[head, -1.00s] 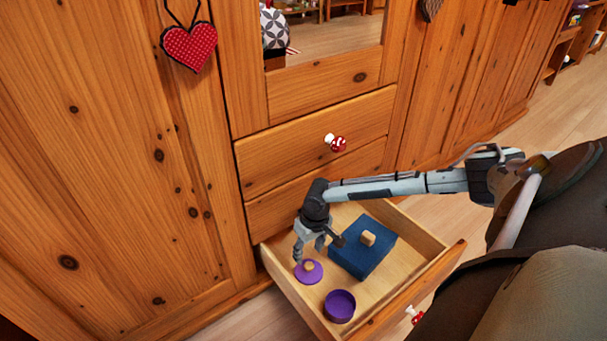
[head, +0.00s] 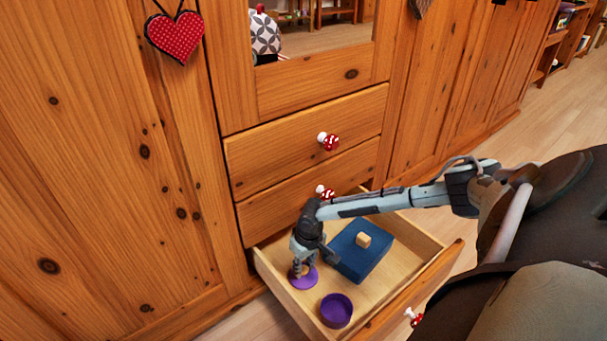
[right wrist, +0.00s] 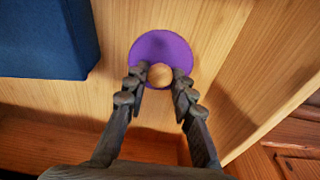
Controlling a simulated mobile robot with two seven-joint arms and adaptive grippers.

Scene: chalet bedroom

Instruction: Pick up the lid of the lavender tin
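The lavender tin's lid is a flat purple disc (head: 312,282) with a round wooden knob (right wrist: 160,75). It lies on the floor of the open drawer, near its back left corner. The open purple tin (head: 336,311) stands apart from it, closer to the drawer front. My right gripper (head: 301,270) is down over the lid, hiding part of it in the head view. In the right wrist view its two fingers (right wrist: 160,82) stand on either side of the knob, with little gap left. Firm contact does not show. My left gripper is out of view.
A blue box lid or block with a wooden knob (head: 361,251) lies right beside my right gripper in the drawer. The drawer walls (head: 283,285) are close on the left. Closed drawers with red-and-white knobs (head: 328,141) rise behind.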

